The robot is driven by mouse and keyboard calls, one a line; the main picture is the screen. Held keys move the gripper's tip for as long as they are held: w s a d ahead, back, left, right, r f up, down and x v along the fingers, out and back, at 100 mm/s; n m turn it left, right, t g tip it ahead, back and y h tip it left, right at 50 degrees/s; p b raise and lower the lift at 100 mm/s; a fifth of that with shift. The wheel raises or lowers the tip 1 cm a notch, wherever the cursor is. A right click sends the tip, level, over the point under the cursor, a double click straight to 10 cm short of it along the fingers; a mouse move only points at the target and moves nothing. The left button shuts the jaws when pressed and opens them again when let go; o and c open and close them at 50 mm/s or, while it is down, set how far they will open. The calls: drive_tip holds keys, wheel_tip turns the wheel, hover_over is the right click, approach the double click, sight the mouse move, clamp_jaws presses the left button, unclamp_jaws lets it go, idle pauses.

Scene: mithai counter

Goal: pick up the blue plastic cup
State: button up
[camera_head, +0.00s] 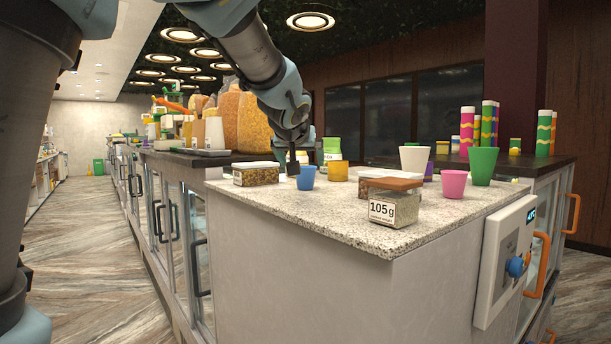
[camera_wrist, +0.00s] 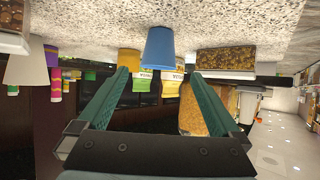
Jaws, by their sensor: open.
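The blue plastic cup (camera_head: 307,178) stands upright on the speckled counter top (camera_head: 330,212), just right of and below the tip of my gripper (camera_head: 293,163) in the head view. In the wrist view, which looks upside down, the blue cup (camera_wrist: 159,48) lies centred in line with the gap between the two green fingers of my gripper (camera_wrist: 160,72). The fingers are spread apart and nothing is held. I cannot tell exactly how far the fingertips are from the cup.
A clear-lidded box (camera_head: 256,175) stands left of the cup. A yellow cup (camera_head: 338,171) is close on the right. Farther right are a box labelled 105g (camera_head: 393,208), a pink cup (camera_head: 454,184), a green cup (camera_head: 482,166) and a white cup (camera_head: 414,159).

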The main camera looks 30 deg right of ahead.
sight(305, 169)
drive_tip(key=shift+p+x, duration=0.7)
drive_tip(key=shift+x, duration=0.65)
drive_tip(key=shift+w+d+p, duration=0.25)
drive_tip(key=shift+w+p, duration=0.1)
drive_tip(key=shift+p, duration=0.2)
drive_tip(key=p+x, duration=0.2)
drive_tip(key=x, duration=0.2)
drive_tip(key=shift+r+p, duration=0.1)
drive_tip(key=shift+p, duration=0.2)
drive_tip(key=shift+w+d, duration=0.15)
drive_tip(key=c, duration=1.3)
drive_tip(key=shift+o, duration=0.2)
